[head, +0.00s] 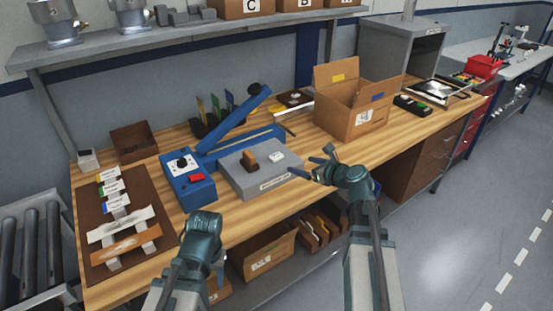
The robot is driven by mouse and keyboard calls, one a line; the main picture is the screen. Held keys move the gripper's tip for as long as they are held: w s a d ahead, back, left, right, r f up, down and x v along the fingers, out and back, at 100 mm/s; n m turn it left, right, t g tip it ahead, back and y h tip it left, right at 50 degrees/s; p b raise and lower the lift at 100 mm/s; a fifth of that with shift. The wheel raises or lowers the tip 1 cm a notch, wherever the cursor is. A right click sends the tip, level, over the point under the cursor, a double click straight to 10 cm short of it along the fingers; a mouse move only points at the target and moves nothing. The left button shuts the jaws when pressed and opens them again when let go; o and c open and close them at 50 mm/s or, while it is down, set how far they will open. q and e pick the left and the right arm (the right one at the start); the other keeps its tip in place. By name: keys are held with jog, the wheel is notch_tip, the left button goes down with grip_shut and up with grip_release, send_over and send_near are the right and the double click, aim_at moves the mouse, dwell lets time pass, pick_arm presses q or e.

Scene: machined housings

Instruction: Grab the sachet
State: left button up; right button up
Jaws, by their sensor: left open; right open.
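I cannot tell for sure which item is the sachet. Small pale packets with coloured labels (112,188) lie in a column on the brown mat (82,218) at the table's left. A larger whitish flat strip (122,224) lies below them on the mat. My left gripper (206,222) is at the table's front edge, right of the mat and apart from the packets; its fingertips are mostly hidden by its wrist. My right gripper (314,163) is open and empty, its fingers spread just right of the grey box, far from the mat.
A blue lever device (190,183) stands mid-table beside a grey box (262,178) carrying a brown block and a small white piece. An open carton (352,118) stands behind my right gripper. A small brown bin (133,142) is at the back left. A shelf (200,27) overhangs the back.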

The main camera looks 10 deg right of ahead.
jog(key=b, duration=0.2)
send_near(277, 156)
jog(key=w+f, duration=0.1)
jog(key=shift+w+a+f+b, duration=0.25)
jog(key=shift+w+f+b, duration=0.1)
jog(key=shift+w, duration=0.25)
jog(key=b+x, duration=0.1)
jog(key=x, duration=0.4)
jog(key=shift+w+a+r+b, duration=0.1)
jog(key=shift+w+a+b, duration=0.1)
jog(key=shift+b, duration=0.1)
jog(key=shift+d, duration=0.1)
jog(key=shift+s+r, duration=0.1)
jog(key=c, duration=1.4)
jog(key=shift+c, duration=0.2)
jog(key=shift+r, duration=0.15)
